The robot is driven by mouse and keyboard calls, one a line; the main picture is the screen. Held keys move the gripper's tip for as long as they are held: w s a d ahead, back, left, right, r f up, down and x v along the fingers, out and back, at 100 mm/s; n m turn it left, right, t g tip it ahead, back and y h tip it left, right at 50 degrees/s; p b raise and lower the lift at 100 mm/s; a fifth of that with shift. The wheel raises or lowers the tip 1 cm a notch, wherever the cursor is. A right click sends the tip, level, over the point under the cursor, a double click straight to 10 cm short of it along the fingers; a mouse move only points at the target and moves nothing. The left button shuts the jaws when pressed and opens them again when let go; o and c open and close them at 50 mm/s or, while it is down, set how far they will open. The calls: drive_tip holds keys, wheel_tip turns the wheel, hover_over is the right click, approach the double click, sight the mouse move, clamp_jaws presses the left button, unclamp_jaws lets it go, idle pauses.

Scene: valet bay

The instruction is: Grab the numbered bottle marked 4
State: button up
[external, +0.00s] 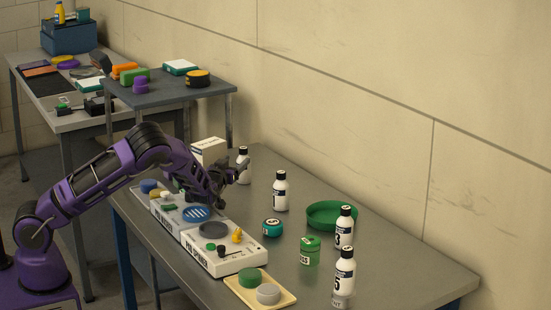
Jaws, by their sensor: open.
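Several white bottles with black caps and dark number labels stand upright on the grey bench. The nearest bottle (344,270) reads 5, and the bottle behind it (344,230) reads 3. A third bottle (280,192) stands further back by itself; its number is too small to read. The farthest bottle (243,156) is partly hidden by my gripper, and its number is also unreadable. I cannot tell which bottle is marked 4. My gripper (240,174) is open, low over the bench right at the farthest bottle. Whether it touches that bottle is unclear.
A white box (208,151) stands behind my gripper. A pod opener (213,257) is at the bench's left edge. A green tray (331,208), teal jar (272,228), green canister (310,251) and cream tray (283,301) stand nearby. The wall runs along the right.

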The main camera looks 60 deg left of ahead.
sight(242, 153)
drive_tip(key=shift+x, duration=3.7)
drive_tip(key=shift+r, duration=0.2)
clamp_jaws()
